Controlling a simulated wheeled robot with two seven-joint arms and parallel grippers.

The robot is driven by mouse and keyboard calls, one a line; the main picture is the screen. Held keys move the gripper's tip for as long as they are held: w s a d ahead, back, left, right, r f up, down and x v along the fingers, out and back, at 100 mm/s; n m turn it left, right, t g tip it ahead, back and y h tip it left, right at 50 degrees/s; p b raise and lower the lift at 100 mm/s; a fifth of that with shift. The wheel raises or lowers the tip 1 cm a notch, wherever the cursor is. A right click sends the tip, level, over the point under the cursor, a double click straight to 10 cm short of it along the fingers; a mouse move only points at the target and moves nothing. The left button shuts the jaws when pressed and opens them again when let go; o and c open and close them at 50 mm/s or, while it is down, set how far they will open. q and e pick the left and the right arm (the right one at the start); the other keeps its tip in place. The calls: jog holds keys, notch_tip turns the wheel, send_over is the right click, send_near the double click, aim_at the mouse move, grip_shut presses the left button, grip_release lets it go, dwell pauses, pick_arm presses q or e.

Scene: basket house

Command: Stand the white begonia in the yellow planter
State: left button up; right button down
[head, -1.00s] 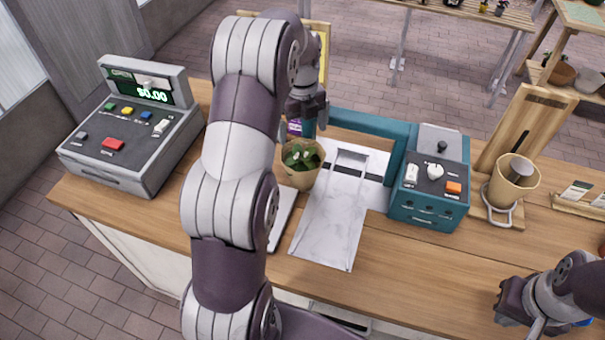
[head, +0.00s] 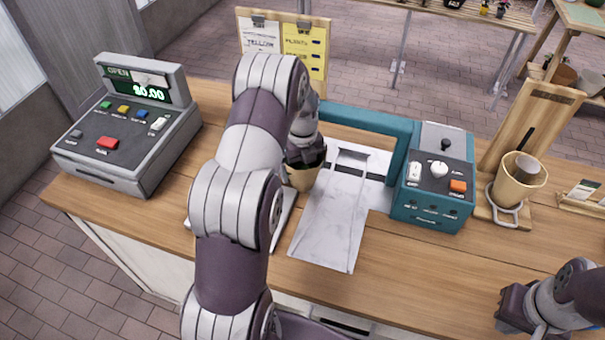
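A tan pot (head: 303,180) stands on the counter left of the white sloped plate. Earlier it showed green leaves with small white spots, perhaps the white begonia; now my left gripper (head: 306,158) is right over it and hides the plant. Whether its fingers hold the plant or pot cannot be seen. My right gripper (head: 512,308) is low over the counter's front right, far from the pot; its fingertips are not clear. I cannot make out a yellow planter.
A grey cash register (head: 128,130) stands left. A teal machine (head: 432,185) with an arched arm and a white sloped plate (head: 328,225) stands at centre right. A clipboard sign (head: 283,45) stands behind. A tan cup (head: 518,182) is at right.

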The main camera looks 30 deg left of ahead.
pick_arm(q)
jog(key=c, duration=1.3)
jog(key=shift+r, duration=0.15)
